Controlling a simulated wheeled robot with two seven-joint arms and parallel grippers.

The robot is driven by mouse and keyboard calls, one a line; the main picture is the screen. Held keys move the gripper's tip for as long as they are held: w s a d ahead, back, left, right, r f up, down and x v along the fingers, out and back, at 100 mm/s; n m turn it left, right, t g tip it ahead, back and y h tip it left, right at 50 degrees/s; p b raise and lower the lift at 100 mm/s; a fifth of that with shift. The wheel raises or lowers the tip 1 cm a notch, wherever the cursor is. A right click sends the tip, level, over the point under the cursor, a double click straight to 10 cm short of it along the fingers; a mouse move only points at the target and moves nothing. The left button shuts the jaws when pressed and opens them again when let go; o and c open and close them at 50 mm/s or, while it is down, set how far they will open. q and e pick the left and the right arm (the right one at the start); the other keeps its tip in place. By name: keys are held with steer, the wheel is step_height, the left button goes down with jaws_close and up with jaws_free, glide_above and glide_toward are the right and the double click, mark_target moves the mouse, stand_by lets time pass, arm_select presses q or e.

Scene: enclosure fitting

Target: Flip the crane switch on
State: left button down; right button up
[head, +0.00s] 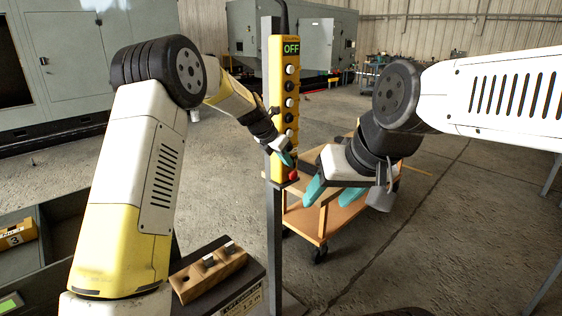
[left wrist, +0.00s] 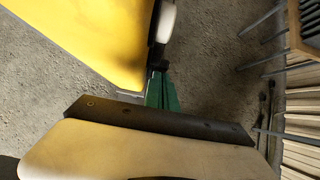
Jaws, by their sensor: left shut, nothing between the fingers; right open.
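The crane switch is on a tall yellow control box (head: 275,75) fixed to a grey post in the head view. Its display (head: 291,48) reads OFF in green. My left gripper (head: 287,158) is shut and empty, in front of the box's lower part, just above the red button; contact cannot be told. In the left wrist view its green fingers (left wrist: 160,92) point towards a yellow surface (left wrist: 95,35) with a pale knob (left wrist: 167,20). My right gripper (head: 333,194) is open and empty, right of the box.
A wooden-shelved cart (head: 343,217) stands behind my right gripper. The grey post (head: 275,240) runs down beside a wooden block (head: 208,274) on a dark stand. Large grey cabinets (head: 85,50) stand behind.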

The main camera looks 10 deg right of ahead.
arm_select(q)
steer(key=shift+w+d+r, duration=0.15)
steer(key=shift+d+r, duration=0.1)
steer(key=shift+r, duration=0.15)
steer(key=shift+r, duration=0.7)
steer(key=shift+a, duration=0.1)
